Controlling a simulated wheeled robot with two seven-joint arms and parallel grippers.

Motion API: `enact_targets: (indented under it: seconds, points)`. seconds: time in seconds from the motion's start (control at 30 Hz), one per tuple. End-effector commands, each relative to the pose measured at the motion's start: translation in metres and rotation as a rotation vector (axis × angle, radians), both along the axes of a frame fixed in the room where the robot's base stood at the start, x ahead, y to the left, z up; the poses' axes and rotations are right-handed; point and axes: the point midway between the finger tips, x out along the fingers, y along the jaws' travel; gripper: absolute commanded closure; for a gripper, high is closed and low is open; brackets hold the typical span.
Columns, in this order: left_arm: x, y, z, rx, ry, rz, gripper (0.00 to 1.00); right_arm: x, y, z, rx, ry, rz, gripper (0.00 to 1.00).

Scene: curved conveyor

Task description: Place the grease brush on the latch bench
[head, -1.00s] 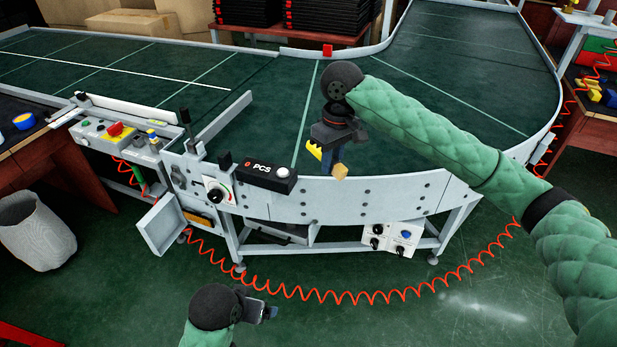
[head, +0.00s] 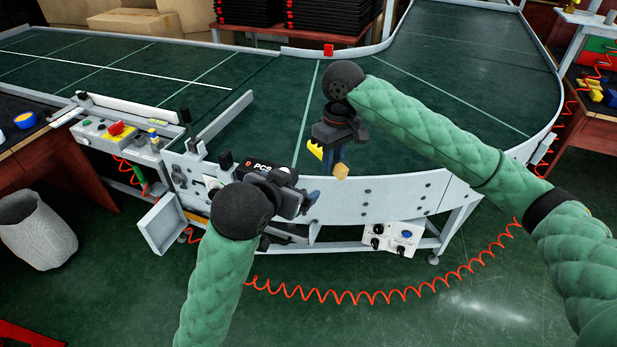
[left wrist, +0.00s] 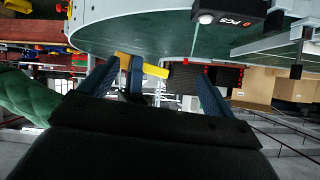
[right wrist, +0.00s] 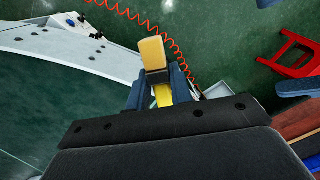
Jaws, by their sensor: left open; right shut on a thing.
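The grease brush, with a yellow handle and tan bristle block (head: 341,172), is held over the conveyor's front rail. My right gripper (head: 333,157) is shut on it; the right wrist view shows the bristle block (right wrist: 153,52) jutting past the blue fingers. My left gripper (head: 307,203) is open and empty at the conveyor's front wall, left of and below the brush. In the left wrist view the yellow handle (left wrist: 155,71) shows beyond the open fingers, apart from them. Wooden benches stand at the left (head: 40,155) and right (head: 598,116); I cannot tell which is the latch bench.
The curved green conveyor (head: 440,70) has a raised metal rim and is bare near me. A PCS counter box (head: 262,166) sits on its front edge, beside my left gripper. A grey bin (head: 36,230) stands at left. A red coiled hose (head: 390,298) hangs below.

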Motion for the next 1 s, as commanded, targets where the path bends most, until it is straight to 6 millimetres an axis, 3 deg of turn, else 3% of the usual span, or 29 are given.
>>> enact_targets:
  seconds: [0.07,0.2,0.47,1.0]
  points:
    - [-0.002,-0.013,0.017,-0.016,-0.041,-0.026,0.11,0.000,0.000,0.000,0.000,0.000,0.000,1.00]
    - [-0.018,-0.037,0.028,-0.088,-0.075,-0.065,0.11,0.000,0.000,0.000,0.000,0.000,0.000,1.00]
    - [-0.012,-0.042,0.035,-0.172,-0.085,-0.042,0.11,0.000,0.000,0.000,0.000,0.000,0.000,1.00]
    - [0.052,-0.076,0.005,-0.171,-0.083,-0.042,0.11,0.000,0.000,0.000,0.000,0.000,0.000,1.00]
